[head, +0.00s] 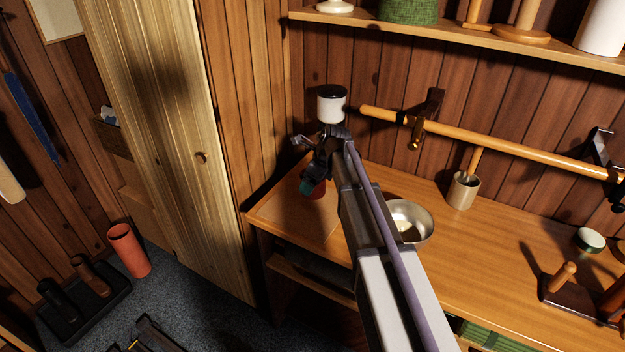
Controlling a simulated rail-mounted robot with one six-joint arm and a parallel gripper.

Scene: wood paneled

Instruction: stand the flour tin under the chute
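A white canister with a black lid (331,103) is in the back left corner above the bench, with a grey metal part (302,142) below it on the left. It may be the unit with the chute; no chute opening shows, as my arm covers the area beneath. A small red object (319,193), perhaps the flour tin, is on or just above the bench's left end, mostly hidden. My gripper (308,184) is right at it, pointing down, with a teal patch at its tip. Whether the fingers are open or closed on the red object is not clear.
A metal bowl (418,216) is on the bench (480,250), right of my arm. Beyond are a beige pot (463,190) with a wooden handle and a pale-green-topped round container (590,240). A wooden rail (490,142) crosses the wall. The bench's front left is clear.

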